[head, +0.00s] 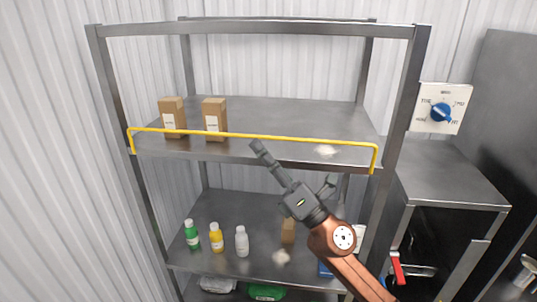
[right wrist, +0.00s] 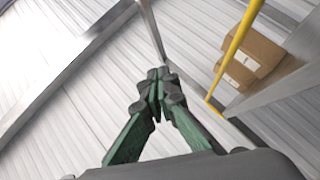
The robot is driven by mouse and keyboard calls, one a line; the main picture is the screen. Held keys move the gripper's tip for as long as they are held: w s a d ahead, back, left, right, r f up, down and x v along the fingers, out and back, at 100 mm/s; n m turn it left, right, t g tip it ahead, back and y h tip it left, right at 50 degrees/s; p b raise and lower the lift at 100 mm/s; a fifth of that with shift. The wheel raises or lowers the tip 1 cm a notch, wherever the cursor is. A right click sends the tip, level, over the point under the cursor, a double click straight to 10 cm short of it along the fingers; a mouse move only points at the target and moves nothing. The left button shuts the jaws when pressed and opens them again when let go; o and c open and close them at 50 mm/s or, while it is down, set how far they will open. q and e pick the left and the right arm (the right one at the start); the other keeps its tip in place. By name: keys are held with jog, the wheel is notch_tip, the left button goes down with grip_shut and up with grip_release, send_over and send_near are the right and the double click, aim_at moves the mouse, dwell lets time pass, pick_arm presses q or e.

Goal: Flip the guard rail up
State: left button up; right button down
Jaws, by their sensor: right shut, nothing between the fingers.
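The guard rail (head: 250,136) is a thin yellow bar along the front edge of the upper shelf (head: 290,115). Its bent ends run down to the shelf edge and its long bar shows above that edge, so it looks raised. Part of it shows at the right of the right wrist view (right wrist: 233,45). My right gripper (head: 257,147) is shut and empty, its tips just below the middle of the bar in the head view. In the right wrist view the closed fingers (right wrist: 158,76) are apart from the rail. My left gripper is not in view.
Two brown boxes (head: 172,118) (head: 214,120) stand behind the rail. A white patch (head: 326,151) lies at the shelf's right. Bottles (head: 216,238) and a small box (head: 288,230) stand on the lower shelf. A blue-knob panel (head: 441,112) is at right.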

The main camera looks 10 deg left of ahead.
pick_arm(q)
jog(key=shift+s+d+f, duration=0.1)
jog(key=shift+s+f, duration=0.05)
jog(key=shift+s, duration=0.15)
pick_arm(e)
jog(key=s+d, duration=0.2)
jog(key=shift+s+r, duration=0.3)
jog(key=shift+s, duration=0.1)
